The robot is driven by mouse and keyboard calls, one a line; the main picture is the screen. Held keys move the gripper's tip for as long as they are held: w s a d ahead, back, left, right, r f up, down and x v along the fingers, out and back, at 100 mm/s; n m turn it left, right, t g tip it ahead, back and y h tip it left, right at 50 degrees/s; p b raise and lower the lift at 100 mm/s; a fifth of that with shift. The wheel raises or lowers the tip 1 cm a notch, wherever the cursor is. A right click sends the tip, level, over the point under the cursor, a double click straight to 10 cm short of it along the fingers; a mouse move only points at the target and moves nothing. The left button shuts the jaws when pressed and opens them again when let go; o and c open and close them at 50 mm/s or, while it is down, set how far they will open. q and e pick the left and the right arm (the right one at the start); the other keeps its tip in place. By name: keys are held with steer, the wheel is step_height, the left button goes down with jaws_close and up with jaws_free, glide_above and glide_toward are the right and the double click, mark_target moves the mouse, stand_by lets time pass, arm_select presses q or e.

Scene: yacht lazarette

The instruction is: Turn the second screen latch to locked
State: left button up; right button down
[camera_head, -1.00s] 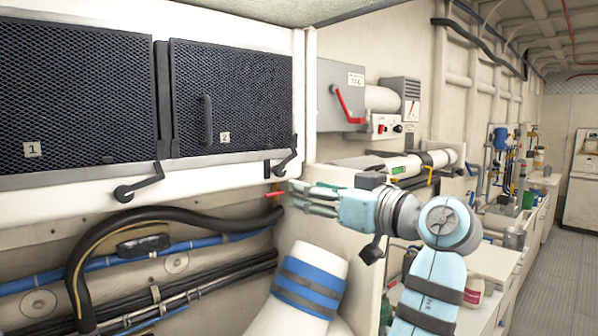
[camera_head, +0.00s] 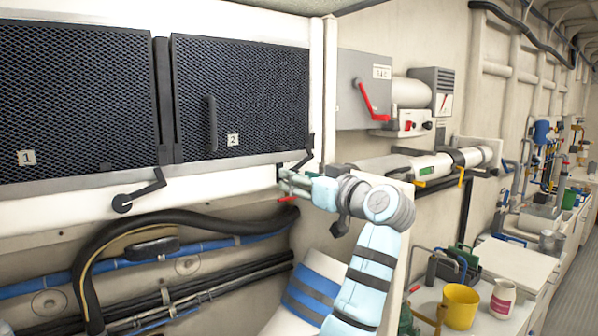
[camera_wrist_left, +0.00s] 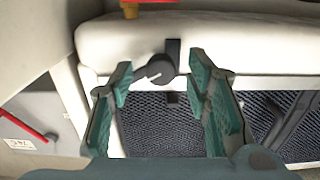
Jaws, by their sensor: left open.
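Screen 2 (camera_head: 245,85) is a dark mesh panel with its number label. Its latch (camera_head: 305,158), a dark lever below the panel's lower right corner, is partly hidden by my left gripper (camera_head: 287,181). In the left wrist view the latch's round knob (camera_wrist_left: 158,69) shows between the spread fingers of my left gripper (camera_wrist_left: 160,62), which is open. I cannot tell whether a finger touches it. The first screen's latch (camera_head: 138,190) has its lever slanting up to the right, below screen 1 (camera_head: 75,90). My right gripper is not in view.
A red-handled switch box (camera_head: 365,90) and a pale horizontal cylinder (camera_head: 400,165) are right of the screens. Black hoses (camera_head: 150,218) and blue pipes run below.

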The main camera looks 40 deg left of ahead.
arm_select(q)
steer(key=shift+a, duration=0.2)
steer(key=shift+s+r, duration=0.1)
steer(key=shift+c, duration=1.3)
steer(key=c, duration=0.3)
jaws_close()
